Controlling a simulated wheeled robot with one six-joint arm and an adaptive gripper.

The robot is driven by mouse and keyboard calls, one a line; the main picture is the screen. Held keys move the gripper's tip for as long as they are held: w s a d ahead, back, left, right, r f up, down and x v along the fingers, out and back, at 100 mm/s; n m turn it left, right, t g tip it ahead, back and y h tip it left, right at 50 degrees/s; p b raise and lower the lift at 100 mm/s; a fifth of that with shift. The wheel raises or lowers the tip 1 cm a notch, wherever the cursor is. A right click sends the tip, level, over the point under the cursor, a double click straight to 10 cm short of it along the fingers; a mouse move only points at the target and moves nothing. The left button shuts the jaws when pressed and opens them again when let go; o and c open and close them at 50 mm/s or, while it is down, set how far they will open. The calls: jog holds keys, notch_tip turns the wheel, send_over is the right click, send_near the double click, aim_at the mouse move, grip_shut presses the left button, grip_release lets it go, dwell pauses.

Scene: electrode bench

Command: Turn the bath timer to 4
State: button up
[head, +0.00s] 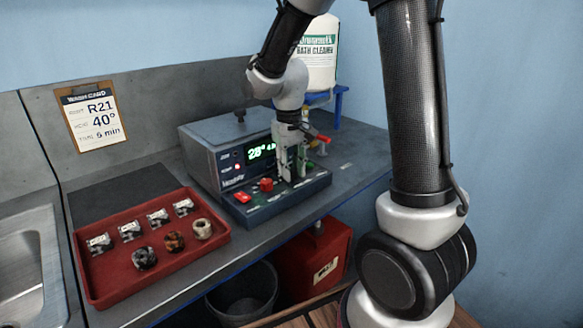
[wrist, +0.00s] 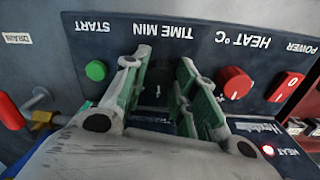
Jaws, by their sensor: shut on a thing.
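The grey bath unit (head: 205,150) stands on the bench with a sloped dark control panel (head: 250,208) at its front. Its green display (head: 261,151) shows what looks like 28° and a further figure too small to read surely. In the wrist view the panel is upside down, and the dark timer knob (wrist: 160,84) sits below the TIME MIN label (wrist: 163,30). My gripper (head: 292,176) points down at the panel. Its green-padded fingers (wrist: 163,82) are shut on the timer knob, one on each side. The fingers hide part of the knob and its dial.
The red heat knob (wrist: 235,82), red power switch (wrist: 285,86) and green start button (wrist: 96,70) flank the timer. A red tray (head: 105,285) holds several small parts. A wash card (head: 91,117) hangs behind.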

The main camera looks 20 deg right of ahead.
jog(key=shift+m, duration=0.4)
jog(key=o, duration=1)
jog(key=shift+o, duration=0.2)
notch_tip(320, 180, up, 12)
jog(key=shift+a, duration=0.3)
jog(key=shift+w, duration=0.1)
jog(key=s+d+r+t, duration=0.1)
jog(key=s+d+t, duration=0.1)
jog(key=s, duration=0.8)
jog(key=s+d+r+t, duration=0.1)
jog(key=s+d, duration=0.4)
jog(key=s, duration=0.6)
jog(key=shift+s+d+r+t, duration=0.2)
jog(key=shift+s+t, duration=0.1)
jog(key=shift+t, duration=0.4)
